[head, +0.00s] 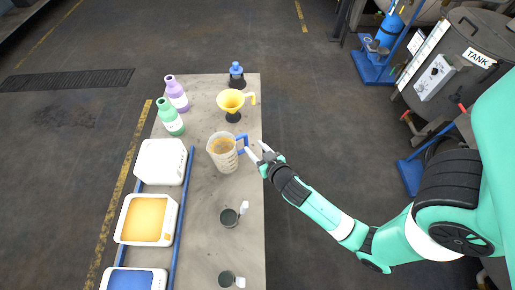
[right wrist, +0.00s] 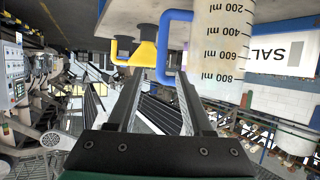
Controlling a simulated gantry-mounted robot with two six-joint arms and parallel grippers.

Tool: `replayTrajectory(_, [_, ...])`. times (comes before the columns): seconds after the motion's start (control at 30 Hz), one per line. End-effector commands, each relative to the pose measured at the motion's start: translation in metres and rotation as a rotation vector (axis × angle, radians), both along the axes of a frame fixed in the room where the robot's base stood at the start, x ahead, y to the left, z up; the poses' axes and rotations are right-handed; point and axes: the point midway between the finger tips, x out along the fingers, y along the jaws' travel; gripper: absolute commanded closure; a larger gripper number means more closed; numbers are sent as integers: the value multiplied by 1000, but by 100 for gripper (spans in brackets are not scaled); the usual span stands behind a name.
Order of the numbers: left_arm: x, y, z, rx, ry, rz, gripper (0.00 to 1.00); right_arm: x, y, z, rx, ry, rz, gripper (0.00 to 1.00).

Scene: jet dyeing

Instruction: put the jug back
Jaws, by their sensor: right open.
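The jug (head: 222,153) is clear with a blue handle (head: 242,143) and stands upright on the grey table, with something yellowish-brown showing in it. My right gripper (head: 257,154) is open beside the handle, at the right edge of the table. In the right wrist view the jug (right wrist: 222,45) shows its ml marks, and its blue handle (right wrist: 163,45) is just ahead of my open right gripper (right wrist: 157,88). I cannot tell whether a finger touches the handle. My left gripper is not in view.
The table (head: 205,200) also carries a yellow funnel (head: 231,101) on a dark base, a blue-capped dark bottle (head: 236,75), purple (head: 176,95) and green (head: 170,120) bottles, and two dark cups (head: 229,217). White, orange and blue trays (head: 121,220) line its left side.

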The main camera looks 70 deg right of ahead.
Motion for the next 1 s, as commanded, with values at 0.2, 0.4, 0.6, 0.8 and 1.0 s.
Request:
replayTrajectory(0.2, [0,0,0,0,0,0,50,-10,9,5,0,0,0,49])
replayTrajectory(0.4, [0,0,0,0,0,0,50,-10,9,5,0,0,0,49])
replayTrajectory(0.6, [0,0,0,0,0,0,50,4,10,19,-7,-32,17,49])
replayTrajectory(0.8, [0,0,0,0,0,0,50,98,35,151,-75,-294,169,49])
replayTrajectory(1.0, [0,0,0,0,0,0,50,151,114,368,-194,-686,417,49])
